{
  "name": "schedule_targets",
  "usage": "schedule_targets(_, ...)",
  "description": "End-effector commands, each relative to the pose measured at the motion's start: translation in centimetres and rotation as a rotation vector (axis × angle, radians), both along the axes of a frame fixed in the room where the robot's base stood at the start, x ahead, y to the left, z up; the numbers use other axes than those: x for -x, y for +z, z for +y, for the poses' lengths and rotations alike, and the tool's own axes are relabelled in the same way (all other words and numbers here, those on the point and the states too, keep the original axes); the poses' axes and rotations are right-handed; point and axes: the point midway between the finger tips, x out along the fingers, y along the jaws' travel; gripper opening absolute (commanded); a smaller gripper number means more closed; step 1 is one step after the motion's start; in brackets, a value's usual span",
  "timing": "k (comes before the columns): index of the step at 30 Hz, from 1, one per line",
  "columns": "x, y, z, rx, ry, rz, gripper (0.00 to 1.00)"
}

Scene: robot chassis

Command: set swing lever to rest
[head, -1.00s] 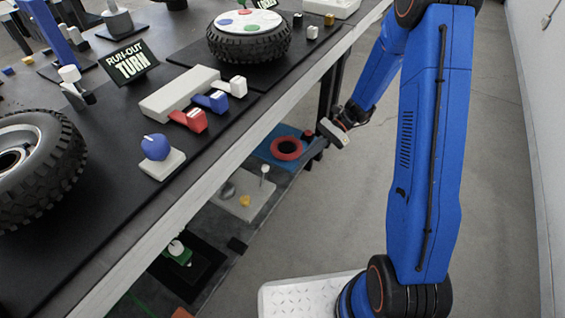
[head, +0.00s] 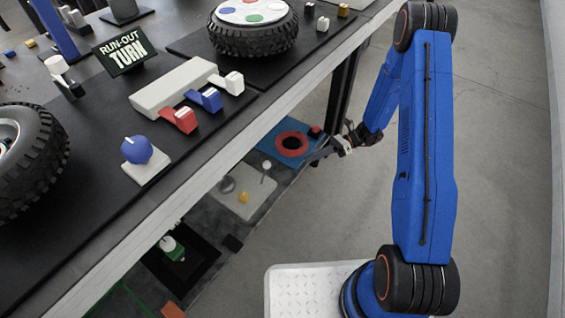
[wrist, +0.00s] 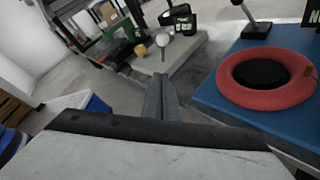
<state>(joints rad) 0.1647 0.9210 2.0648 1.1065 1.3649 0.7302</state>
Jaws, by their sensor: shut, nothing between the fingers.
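A lever with a white ball on a thin stem (head: 266,165) stands on a pale grey plate (head: 247,205) on the lower shelf. In the wrist view its white ball (wrist: 163,40) shows just beyond my fingertips, with the stem below it. My gripper (head: 318,157) reaches in from the right at the shelf's edge, beside the blue plate. In the wrist view my gripper (wrist: 171,84) is shut and empty, pointing towards the lever, apparently apart from it. No label on the lever is readable.
A blue plate (wrist: 217,88) with a red ring (wrist: 235,85) and a black-stemmed lever (wrist: 255,27) lies to the right in the wrist view. A table leg (head: 345,95) stands close to my arm. The tabletop edge (head: 200,200) overhangs the shelf. Open floor lies right.

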Motion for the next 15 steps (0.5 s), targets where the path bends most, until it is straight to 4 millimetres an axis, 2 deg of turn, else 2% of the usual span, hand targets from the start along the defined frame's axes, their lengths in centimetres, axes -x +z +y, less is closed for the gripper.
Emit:
schedule_targets(10,0.0,0.0,0.1,0.0,0.0,0.0,0.0)
schedule_targets(15,0.4,-0.4,1.5,0.0,0.004,0.0,0.0)
